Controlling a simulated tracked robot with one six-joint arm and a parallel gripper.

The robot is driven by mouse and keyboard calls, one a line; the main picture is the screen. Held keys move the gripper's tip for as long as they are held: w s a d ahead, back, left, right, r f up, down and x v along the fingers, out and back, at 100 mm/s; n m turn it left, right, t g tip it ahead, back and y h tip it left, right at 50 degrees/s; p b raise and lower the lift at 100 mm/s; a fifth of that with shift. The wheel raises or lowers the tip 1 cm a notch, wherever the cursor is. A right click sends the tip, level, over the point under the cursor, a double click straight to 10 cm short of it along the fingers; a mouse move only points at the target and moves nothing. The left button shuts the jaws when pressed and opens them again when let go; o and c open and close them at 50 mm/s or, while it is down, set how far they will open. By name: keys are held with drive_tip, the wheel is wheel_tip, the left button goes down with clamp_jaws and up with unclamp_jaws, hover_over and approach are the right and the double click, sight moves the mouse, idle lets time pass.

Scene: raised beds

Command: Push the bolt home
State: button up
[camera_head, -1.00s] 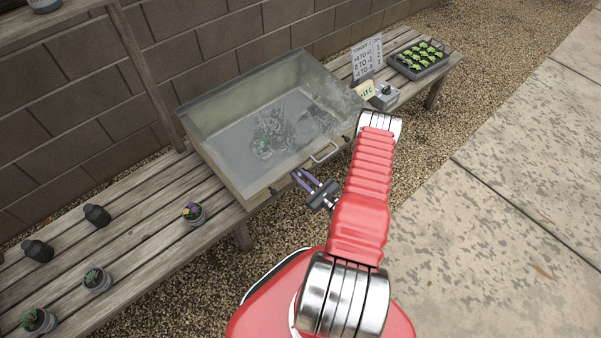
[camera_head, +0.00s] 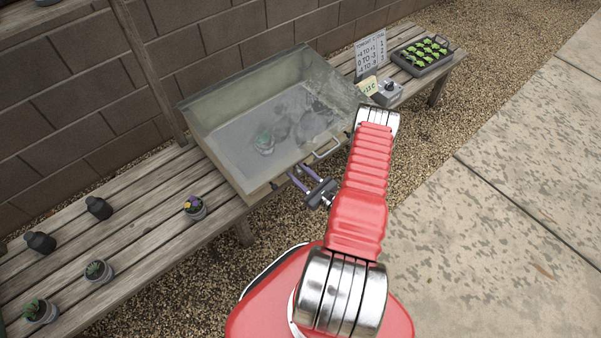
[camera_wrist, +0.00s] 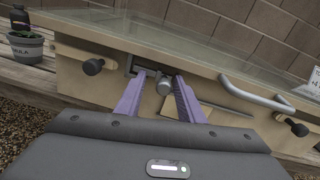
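The cold-frame box (camera_head: 268,188) has a glass lid and a wooden front. In the wrist view, a grey metal bolt (camera_wrist: 164,86) with a round knob shows on the box front (camera_wrist: 215,98), between two black knobs (camera_wrist: 93,66) (camera_wrist: 298,129). My gripper (camera_wrist: 159,78) has its purple fingers apart, one to each side of the bolt knob. I cannot tell whether either finger touches it. In the head view my gripper (camera_head: 297,170) is at the box front, left of the metal handle (camera_head: 327,150). The bolt is too small to make out there.
The lid handle (camera_wrist: 255,95) sticks out right of my fingers. Small pots (camera_head: 195,207) and dark bottles (camera_head: 98,208) stand on the bench left of the box. A grey device (camera_head: 388,94), a sign (camera_head: 369,54) and a seedling tray (camera_head: 422,57) stand to the right.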

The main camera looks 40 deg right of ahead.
drive_tip(key=s, duration=1.4)
drive_tip(key=shift+w, duration=0.1)
idle(0.8)
